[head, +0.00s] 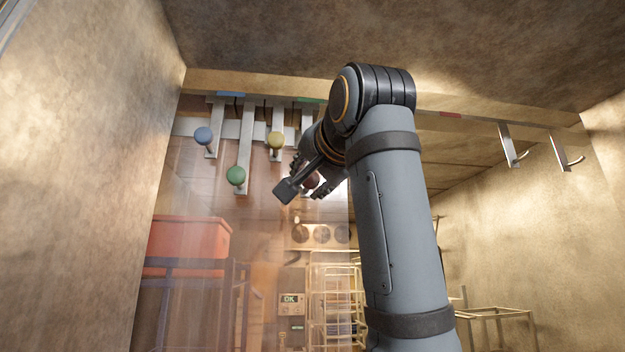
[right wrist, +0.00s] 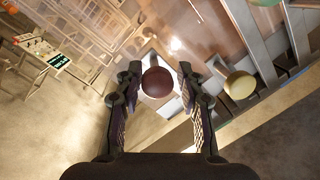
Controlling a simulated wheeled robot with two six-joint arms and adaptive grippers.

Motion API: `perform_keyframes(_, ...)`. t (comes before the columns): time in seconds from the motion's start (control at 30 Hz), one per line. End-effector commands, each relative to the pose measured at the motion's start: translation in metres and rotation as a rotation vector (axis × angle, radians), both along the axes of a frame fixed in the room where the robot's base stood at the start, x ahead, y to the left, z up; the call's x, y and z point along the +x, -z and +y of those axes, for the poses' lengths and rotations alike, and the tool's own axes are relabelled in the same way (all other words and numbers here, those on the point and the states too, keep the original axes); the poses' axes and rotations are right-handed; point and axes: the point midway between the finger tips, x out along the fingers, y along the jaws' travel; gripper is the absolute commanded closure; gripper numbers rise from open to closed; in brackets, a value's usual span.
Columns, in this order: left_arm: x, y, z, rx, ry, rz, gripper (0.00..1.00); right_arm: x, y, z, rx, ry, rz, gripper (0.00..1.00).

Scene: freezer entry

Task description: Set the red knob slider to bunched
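The red knob (right wrist: 157,82) is a dark red ball. In the right wrist view it sits between the two fingers of my right gripper (right wrist: 160,84), close to the left finger, with a small gap to the right one. My right gripper is open around it. In the head view the right gripper (head: 316,178) is high in front of the strip curtain, partly behind its own wrist, with the red knob (head: 312,181) partly hidden between its fingers. The knob's bracket is largely hidden there. My left gripper is not in view.
The blue (head: 203,135), green (head: 236,175) and yellow (head: 276,140) knobs hang left of my right gripper. The overhead rail (head: 480,125) has a red mark (head: 450,115) at right. Two bare hooks (head: 510,146) are further right. A red crate (head: 187,240) stands lower left.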

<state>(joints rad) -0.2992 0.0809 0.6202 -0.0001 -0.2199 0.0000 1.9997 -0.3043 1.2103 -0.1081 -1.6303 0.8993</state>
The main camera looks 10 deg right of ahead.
Motion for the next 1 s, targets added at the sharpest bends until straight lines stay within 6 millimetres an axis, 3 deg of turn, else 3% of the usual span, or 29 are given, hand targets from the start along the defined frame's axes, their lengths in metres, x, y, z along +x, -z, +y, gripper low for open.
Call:
perform_keyframes(0.43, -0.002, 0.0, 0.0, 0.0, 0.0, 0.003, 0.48, -0.007, 0.001, -0.001, 0.0, 0.001, 0.001, 0.48)
perform_keyframes(0.8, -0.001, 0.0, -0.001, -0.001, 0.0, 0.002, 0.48, -0.09, 0.0, -0.014, 0.0, 0.0, -0.001, 0.48)
perform_keyframes(1.0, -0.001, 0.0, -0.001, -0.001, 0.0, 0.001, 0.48, -0.115, 0.001, -0.018, -0.001, 0.001, 0.002, 0.48)
